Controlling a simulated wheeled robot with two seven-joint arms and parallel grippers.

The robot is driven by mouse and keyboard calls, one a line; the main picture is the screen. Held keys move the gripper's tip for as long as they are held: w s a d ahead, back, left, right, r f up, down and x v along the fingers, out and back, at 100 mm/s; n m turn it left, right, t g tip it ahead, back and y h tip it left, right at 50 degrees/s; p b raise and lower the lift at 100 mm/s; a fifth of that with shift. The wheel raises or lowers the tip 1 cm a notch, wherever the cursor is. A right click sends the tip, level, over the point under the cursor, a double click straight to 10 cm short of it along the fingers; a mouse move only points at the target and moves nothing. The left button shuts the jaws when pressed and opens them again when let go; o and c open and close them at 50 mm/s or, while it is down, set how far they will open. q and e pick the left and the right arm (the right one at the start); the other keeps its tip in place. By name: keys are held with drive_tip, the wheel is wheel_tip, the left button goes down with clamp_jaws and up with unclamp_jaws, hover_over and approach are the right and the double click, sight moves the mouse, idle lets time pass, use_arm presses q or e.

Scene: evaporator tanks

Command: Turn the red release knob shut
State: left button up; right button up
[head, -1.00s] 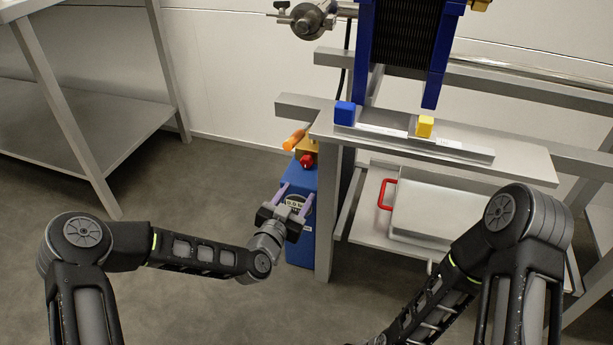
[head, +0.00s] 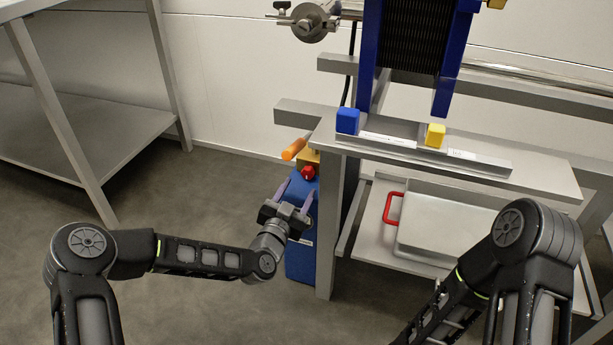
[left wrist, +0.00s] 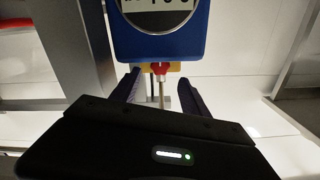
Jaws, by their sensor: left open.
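The red release knob (head: 307,172) sits on a yellow block (head: 308,156) at the top of a blue box (head: 302,256), beside the table leg. My left gripper (head: 294,193) is open and empty, with its purple fingers pointing up toward the knob, just short of it in the head view. In the left wrist view the knob (left wrist: 159,68) shows below the blue box (left wrist: 160,45), between and beyond the open fingers (left wrist: 160,85). The fingers do not touch it as far as I can see. My right gripper is out of view; only its arm shows.
An orange handle (head: 294,149) sticks out left of the knob. The grey table (head: 545,172) stands right of the blue box, with a blue cube (head: 347,120) and a yellow cube (head: 435,135) on it. A red-handled tray (head: 440,230) lies below. Floor at left is free.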

sight(307, 174)
use_arm(q)
drive_tip(key=b+x, duration=0.1)
drive_tip(key=x, duration=0.2)
drive_tip(key=b+x, duration=0.1)
drive_tip(key=x, duration=0.2)
drive_tip(key=shift+f, duration=0.2)
drive_tip(key=shift+w+d+r+b, duration=0.15)
drive_tip(key=shift+w+b, duration=0.15)
drive_tip(key=shift+w, duration=0.25)
clamp_jaws()
